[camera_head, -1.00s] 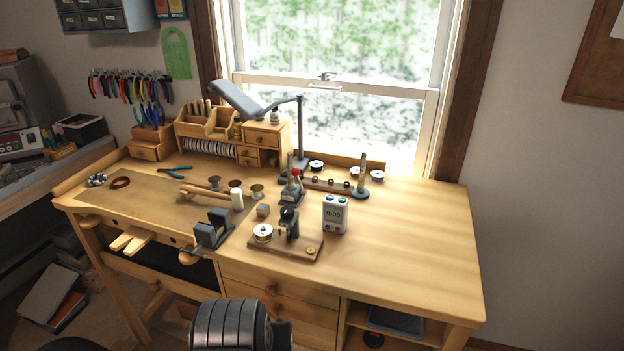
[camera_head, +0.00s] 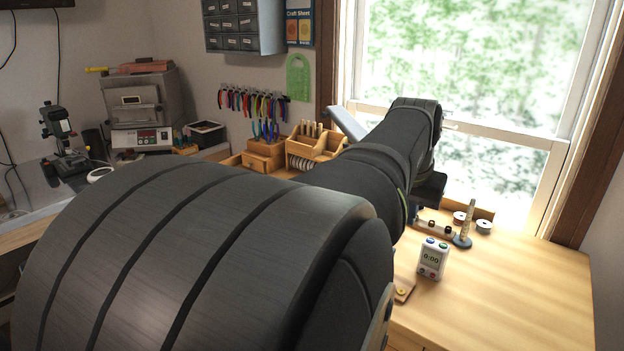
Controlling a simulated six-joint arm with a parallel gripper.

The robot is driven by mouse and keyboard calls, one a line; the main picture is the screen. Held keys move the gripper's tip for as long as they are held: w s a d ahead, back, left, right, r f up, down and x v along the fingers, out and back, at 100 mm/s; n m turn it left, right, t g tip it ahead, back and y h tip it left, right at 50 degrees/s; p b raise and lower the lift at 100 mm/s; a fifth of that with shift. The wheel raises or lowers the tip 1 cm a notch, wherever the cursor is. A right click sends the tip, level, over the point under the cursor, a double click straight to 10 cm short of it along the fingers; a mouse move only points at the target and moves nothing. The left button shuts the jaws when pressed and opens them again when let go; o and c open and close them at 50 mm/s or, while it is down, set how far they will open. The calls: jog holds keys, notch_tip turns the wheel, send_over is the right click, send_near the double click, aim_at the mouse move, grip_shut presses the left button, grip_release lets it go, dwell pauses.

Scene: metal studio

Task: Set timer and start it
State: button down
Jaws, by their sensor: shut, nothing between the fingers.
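The timer (camera_head: 432,258) is a small white upright box on the bench, with a greenish display reading 0:00. It has blue and green buttons on top, and a red and a dark button low on its front. My arm reaches across the middle of the view, and the dark end of my gripper (camera_head: 430,188) hangs below the wrist, above and behind the timer in the picture. It looks apart from the timer. The fingertips are hard to make out against the dark parts. My gripper is shut and holds nothing.
A metal cone on a dark base (camera_head: 466,226) and small spools (camera_head: 484,227) stand behind the timer. A wooden board's corner (camera_head: 404,288) lies to its left. My arm hides most of the bench's left side. The bench top (camera_head: 530,290) right of the timer is clear.

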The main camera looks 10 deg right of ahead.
jog(key=r+m, duration=0.1)
send_over(430, 239)
jog(key=s+a, duration=0.3)
jog(key=shift+w+d+r+g, duration=0.15)
jog(key=shift+d+r+g, duration=0.05)
jog(key=shift+g, duration=0.2)
jog(key=x, duration=1.2)
jog(key=shift+s+a+f, duration=0.25)
jog(key=shift+s+f, duration=0.05)
jog(key=shift+f, duration=0.75)
jog(key=shift+f, duration=0.1)
